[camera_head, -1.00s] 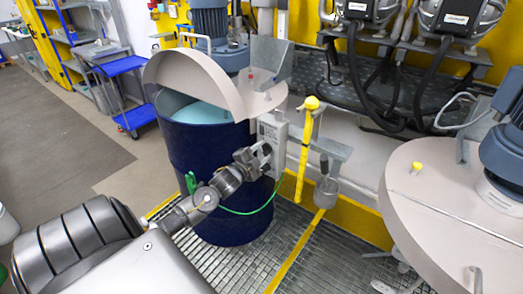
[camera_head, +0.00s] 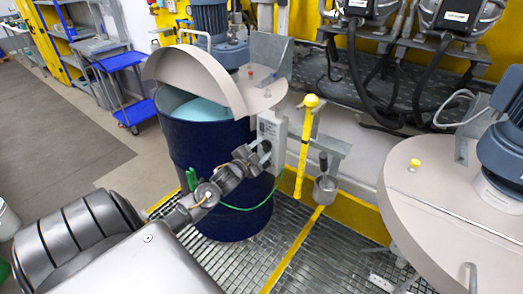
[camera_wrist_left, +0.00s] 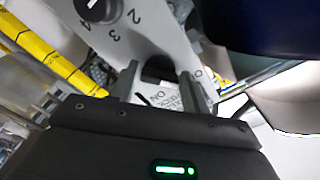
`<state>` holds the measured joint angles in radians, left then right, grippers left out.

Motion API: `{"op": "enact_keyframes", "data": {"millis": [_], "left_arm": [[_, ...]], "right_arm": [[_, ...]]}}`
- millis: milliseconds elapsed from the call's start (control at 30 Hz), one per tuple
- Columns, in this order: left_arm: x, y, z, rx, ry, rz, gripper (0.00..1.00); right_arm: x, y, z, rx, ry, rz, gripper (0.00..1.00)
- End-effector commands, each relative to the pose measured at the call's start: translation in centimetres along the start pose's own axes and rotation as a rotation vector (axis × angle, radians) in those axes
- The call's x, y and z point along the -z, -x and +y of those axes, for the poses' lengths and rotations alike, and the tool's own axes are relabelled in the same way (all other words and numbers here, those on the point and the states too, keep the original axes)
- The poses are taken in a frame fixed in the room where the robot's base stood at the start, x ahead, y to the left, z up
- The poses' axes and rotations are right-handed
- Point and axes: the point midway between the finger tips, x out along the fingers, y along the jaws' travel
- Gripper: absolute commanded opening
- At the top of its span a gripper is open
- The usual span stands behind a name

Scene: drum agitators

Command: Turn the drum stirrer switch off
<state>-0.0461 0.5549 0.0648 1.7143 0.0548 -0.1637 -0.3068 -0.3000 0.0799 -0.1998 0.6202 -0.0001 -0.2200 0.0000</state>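The drum stirrer control box (camera_head: 270,129) is a grey box on the side of the dark blue drum (camera_head: 215,180), under its beige lid. In the left wrist view, the box's pale panel (camera_wrist_left: 185,130) carries a black switch knob (camera_wrist_left: 158,70) with "NO" lettering beside it and a numbered dial (camera_wrist_left: 98,10) further up. My left gripper (camera_head: 262,152) is at the box's front; in the wrist view its fingers (camera_wrist_left: 160,82) are apart, with the knob between or just beyond their tips. Contact with the knob cannot be told. My right gripper is not in view.
A yellow-handled lever (camera_head: 305,150) and a bracket with a metal cup (camera_head: 325,187) stand just right of the box. A green cable (camera_head: 245,209) hangs by the drum. A second beige-lidded drum (camera_head: 440,215) is at right. A blue cart (camera_head: 125,90) stands behind left.

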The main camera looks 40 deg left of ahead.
Motion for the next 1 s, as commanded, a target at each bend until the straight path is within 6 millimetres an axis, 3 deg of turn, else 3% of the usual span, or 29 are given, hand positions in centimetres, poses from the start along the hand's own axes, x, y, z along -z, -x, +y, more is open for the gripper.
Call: {"op": "enact_keyframes", "data": {"millis": [133,467,1000], "left_arm": [[0.0,0.0,0.0,0.0,-0.001,0.0,0.64],[0.0,0.5,0.1,-0.001,-0.002,0.001,0.64],[-0.2,9.6,0.2,-0.002,-0.001,0.0,0.64]], "right_arm": [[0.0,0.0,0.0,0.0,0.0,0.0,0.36],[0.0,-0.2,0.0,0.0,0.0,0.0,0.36],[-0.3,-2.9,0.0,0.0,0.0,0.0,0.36]]}}
